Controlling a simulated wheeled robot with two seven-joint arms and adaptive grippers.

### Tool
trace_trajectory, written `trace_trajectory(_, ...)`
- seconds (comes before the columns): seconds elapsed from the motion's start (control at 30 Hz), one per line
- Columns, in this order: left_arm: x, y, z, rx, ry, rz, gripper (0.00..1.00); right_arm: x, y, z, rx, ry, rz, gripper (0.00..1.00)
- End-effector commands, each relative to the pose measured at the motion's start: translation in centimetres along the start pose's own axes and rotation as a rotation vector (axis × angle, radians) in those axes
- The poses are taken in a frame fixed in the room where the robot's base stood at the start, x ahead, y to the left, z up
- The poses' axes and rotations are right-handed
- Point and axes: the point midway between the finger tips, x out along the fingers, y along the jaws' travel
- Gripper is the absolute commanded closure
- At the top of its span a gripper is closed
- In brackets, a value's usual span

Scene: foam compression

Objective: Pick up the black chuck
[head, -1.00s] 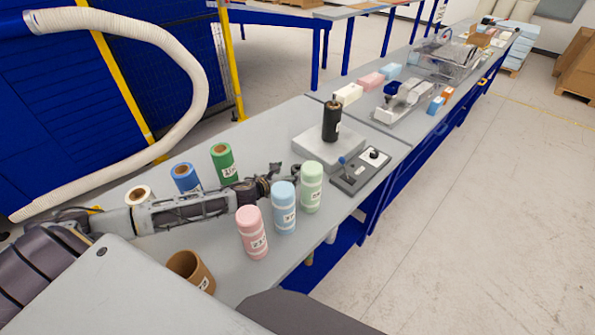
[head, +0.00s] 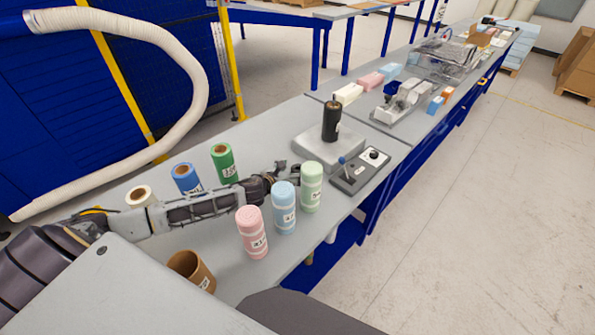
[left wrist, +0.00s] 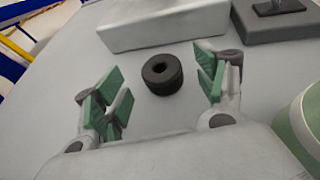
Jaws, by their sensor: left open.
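The black chuck (left wrist: 162,74) is a short black ring with a hole in its top. In the left wrist view it stands on the grey table, between and slightly beyond my left gripper's fingers (left wrist: 158,88). The fingers have green pads, are spread wide, and do not appear to touch it. In the head view my left gripper (head: 284,171) is low over the table, behind the blue and green rolls. I cannot make out the chuck there. My right gripper is not in view.
A grey block (head: 304,150) bearing a black cylinder (head: 331,123) stands beyond the gripper, beside a control box (head: 355,177). Pink (head: 252,232), blue (head: 284,215) and green (head: 311,190) rolls stand close in front of my arm.

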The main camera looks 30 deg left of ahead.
Motion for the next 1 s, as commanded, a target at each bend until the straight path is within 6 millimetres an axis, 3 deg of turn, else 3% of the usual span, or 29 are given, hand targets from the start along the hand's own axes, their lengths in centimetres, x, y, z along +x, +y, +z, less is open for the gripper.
trace_trajectory(0.4, 2.9, 0.0, 0.0, 0.000, 0.001, 0.000, 0.29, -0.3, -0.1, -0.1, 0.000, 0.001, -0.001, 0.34)
trace_trajectory(0.93, 3.0, 0.0, 0.0, 0.000, 0.001, 0.000, 0.29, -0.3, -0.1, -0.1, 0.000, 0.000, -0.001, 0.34)
trace_trajectory(1.0, 3.0, 0.0, 0.0, 0.000, 0.001, 0.000, 0.36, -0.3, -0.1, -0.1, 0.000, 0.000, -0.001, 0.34)
